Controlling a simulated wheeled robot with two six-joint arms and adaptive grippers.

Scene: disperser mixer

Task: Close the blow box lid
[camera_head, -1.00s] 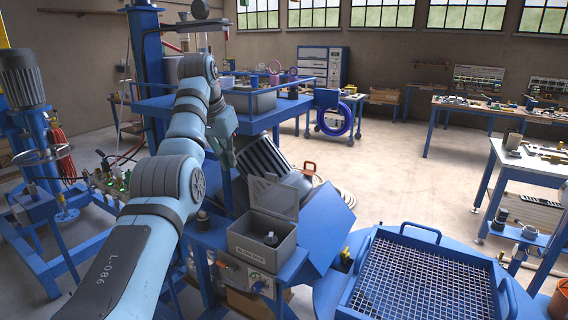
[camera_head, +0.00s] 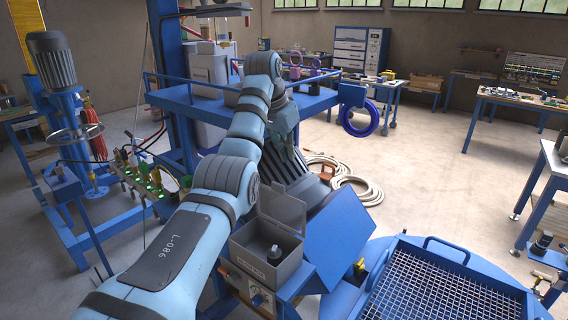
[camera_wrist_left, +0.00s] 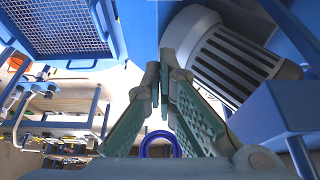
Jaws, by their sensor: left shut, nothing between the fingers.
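The blow box (camera_head: 262,268) is a small grey open-topped box on a blue stand in the head view, with a dark bottle-like object (camera_head: 274,254) inside. Its grey lid (camera_head: 283,209) stands up, open, at the back edge of the box. My left gripper (camera_head: 294,165) is above and beyond the lid, with a ribbed grey motor behind it. I cannot tell from the head view whether it touches anything. In the left wrist view the green fingers (camera_wrist_left: 162,68) come together at the tips and hold nothing. The lid is not clearly seen there. My right gripper is out of view.
A ribbed motor (camera_wrist_left: 229,52) is close beside the fingers in the left wrist view. A sloping blue panel (camera_head: 347,240) stands right of the box. A blue-framed mesh tray (camera_head: 440,285) is further right. Coiled hoses (camera_head: 358,188) lie on the floor beyond.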

